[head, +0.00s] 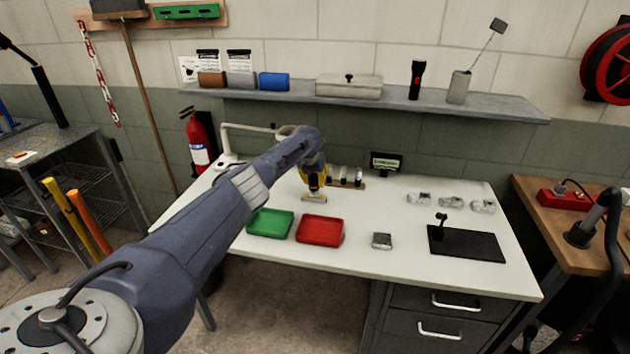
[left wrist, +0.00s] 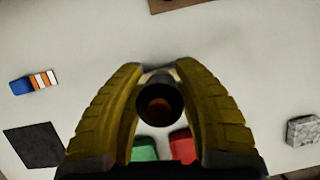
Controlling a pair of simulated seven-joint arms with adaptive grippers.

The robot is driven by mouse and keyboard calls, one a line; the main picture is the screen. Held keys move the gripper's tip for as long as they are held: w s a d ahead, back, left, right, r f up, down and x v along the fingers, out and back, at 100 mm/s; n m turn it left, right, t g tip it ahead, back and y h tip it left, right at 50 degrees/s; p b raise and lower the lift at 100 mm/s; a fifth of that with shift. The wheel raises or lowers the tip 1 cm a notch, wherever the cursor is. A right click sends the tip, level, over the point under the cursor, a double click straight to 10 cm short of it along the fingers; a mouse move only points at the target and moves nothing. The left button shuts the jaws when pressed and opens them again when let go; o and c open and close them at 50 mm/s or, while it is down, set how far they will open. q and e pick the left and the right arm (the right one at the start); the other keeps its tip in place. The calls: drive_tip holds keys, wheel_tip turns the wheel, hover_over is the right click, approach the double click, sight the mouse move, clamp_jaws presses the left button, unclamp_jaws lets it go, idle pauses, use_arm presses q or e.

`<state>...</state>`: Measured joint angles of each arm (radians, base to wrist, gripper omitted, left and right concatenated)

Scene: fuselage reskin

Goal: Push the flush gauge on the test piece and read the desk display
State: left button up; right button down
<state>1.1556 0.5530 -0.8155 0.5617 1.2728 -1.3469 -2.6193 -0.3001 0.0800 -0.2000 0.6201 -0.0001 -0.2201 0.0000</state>
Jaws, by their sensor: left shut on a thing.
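My left gripper (head: 314,188) is over the rear middle of the white desk, its yellow fingers shut on a dark, upright cylinder, which I take for the flush gauge (left wrist: 160,104). The left wrist view looks along the gauge and shows a reddish-brown round end between the fingers (left wrist: 160,110). A small pale flat piece (head: 314,199), perhaps the test piece, lies directly under the gripper. I cannot tell whether the gauge touches it. The desk display (head: 386,162) stands at the back of the desk, its text too small to read. My right gripper is not in view.
A green tray (head: 270,223) and a red tray (head: 320,231) stand in front of the gripper. A grey block (head: 382,241), a black mat (head: 480,246) and several clear pieces (head: 451,202) are to the right. A rack of cylinders (head: 346,175) stands close behind. A shelf (head: 440,105) runs above.

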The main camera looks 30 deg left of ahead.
use_arm(q)
drive_tip(key=shift+f, duration=0.55)
idle(1.3)
drive_tip(key=shift+r, duration=3.5)
